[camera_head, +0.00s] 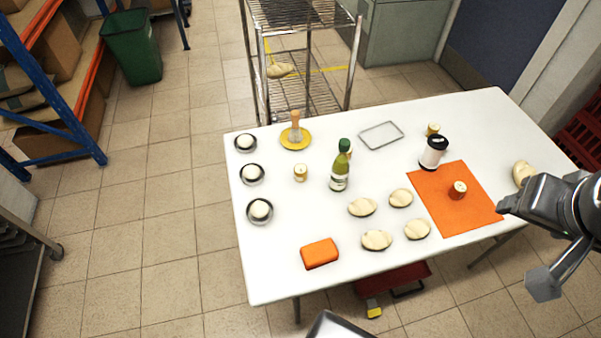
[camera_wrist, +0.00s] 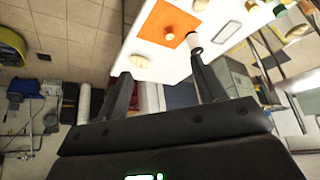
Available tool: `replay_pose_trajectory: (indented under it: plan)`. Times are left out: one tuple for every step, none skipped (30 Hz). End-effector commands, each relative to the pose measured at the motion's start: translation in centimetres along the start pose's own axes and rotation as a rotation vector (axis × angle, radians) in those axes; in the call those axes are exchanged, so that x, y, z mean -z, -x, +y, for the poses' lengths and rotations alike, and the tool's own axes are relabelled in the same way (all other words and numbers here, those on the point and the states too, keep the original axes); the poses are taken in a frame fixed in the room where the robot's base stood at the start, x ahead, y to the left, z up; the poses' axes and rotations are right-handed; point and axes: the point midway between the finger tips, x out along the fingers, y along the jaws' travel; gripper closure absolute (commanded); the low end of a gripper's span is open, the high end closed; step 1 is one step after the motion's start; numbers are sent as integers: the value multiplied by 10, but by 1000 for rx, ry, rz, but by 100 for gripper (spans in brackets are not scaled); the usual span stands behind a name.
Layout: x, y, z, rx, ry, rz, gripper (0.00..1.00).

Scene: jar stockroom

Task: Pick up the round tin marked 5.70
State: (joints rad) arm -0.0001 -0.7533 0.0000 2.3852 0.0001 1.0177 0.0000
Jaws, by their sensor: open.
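One tin (camera_head: 457,189) is on the orange mat (camera_head: 435,205), one tin (camera_head: 300,172) is left of the green bottle, and one tin (camera_head: 432,129) is behind the black-lidded jar. Their markings are too small to read, so I cannot tell which is 5.70. In the wrist view, the tin on the mat (camera_wrist: 170,36) shows beyond my gripper (camera_wrist: 160,65). My gripper is open and empty, near the table's right end, apart from all the tins.
The green bottle (camera_head: 340,170) and black-lidded jar (camera_head: 433,153) stand tall on the table (camera_head: 285,270). Several pale oval pieces, an orange block (camera_head: 319,253), small bowls and a wire-rimmed tray (camera_head: 381,135) lie around. A wire rack (camera_head: 300,15) stands behind.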

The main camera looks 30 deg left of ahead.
Motion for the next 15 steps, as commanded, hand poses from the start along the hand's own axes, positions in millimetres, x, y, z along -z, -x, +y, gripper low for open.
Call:
replay_pose_trajectory:
  plan:
    - [12, 6, -5, 8, 3, -9, 37]
    - [18, 6, -9, 15, 4, -22, 37]
    - [28, 7, -15, 23, 3, -35, 37]
    - [35, 8, -20, 29, 3, -43, 37]
    - [42, 8, -25, 35, 2, -52, 37]
    - [52, 9, -32, 42, 1, -66, 37]
    - [60, 9, -38, 47, 1, -77, 37]
    - [68, 9, -44, 52, 0, -87, 37]
    - [78, 9, -53, 59, 1, -103, 37]
    - [86, 9, -60, 64, 0, -114, 37]
    - [94, 9, -68, 69, 0, -126, 37]
    - [105, 7, -80, 75, 0, -143, 37]
    - [112, 7, -89, 79, 0, -155, 37]
    - [120, 6, -98, 82, 0, -168, 37]
    - [129, 4, -111, 86, 1, -185, 37]
